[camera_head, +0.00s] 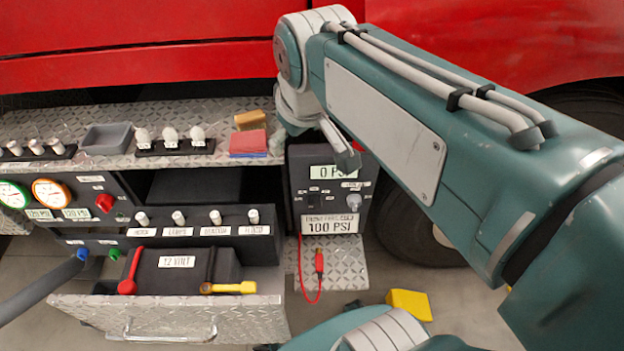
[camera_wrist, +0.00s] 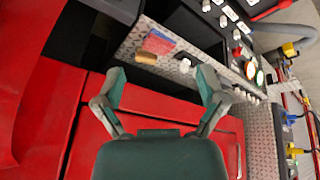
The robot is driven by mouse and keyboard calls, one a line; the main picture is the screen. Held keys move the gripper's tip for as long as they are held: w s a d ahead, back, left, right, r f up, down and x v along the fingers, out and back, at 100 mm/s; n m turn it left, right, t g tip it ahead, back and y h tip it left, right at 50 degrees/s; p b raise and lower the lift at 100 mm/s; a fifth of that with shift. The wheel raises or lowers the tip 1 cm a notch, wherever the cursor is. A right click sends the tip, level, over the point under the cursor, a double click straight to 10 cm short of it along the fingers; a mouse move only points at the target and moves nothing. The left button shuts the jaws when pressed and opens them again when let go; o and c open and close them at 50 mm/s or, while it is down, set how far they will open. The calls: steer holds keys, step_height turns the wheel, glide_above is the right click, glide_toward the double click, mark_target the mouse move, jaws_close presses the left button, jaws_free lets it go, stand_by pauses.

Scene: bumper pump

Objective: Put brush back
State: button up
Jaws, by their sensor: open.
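A tan block that looks like the brush (camera_head: 250,120) lies on the diamond-plate shelf, at the back edge of a red-and-blue block (camera_head: 248,144). In the wrist view the brush (camera_wrist: 156,43) lies beside the red-and-blue block, above and between my fingertips. Its bristles are too small to make out clearly. My gripper (camera_head: 322,142) is at the right end of the shelf, to the right of the brush and apart from it. In the wrist view my gripper (camera_wrist: 162,82) has its two fingers spread, with nothing between them.
The shelf (camera_head: 85,115) also bears a grey tray (camera_head: 107,138) and white-topped pieces in black holders (camera_head: 172,141). Below are a gauge panel, a 12 VOLT box (camera_head: 178,268) in an open drawer and a 100 PSI unit (camera_head: 331,200). A red vehicle body (camera_head: 130,60) stands behind.

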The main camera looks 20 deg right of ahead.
steer(key=s+f+m+t, duration=0.1)
steer(key=s+f+m, duration=0.2)
steer(key=s+f, duration=0.2)
steer(key=s, duration=0.3)
steer(key=shift+f, duration=0.25)
steer(key=shift+s, duration=0.1)
steer(key=c, duration=0.4)
steer(key=shift+a, duration=0.1)
steer(key=shift+c, duration=0.3)
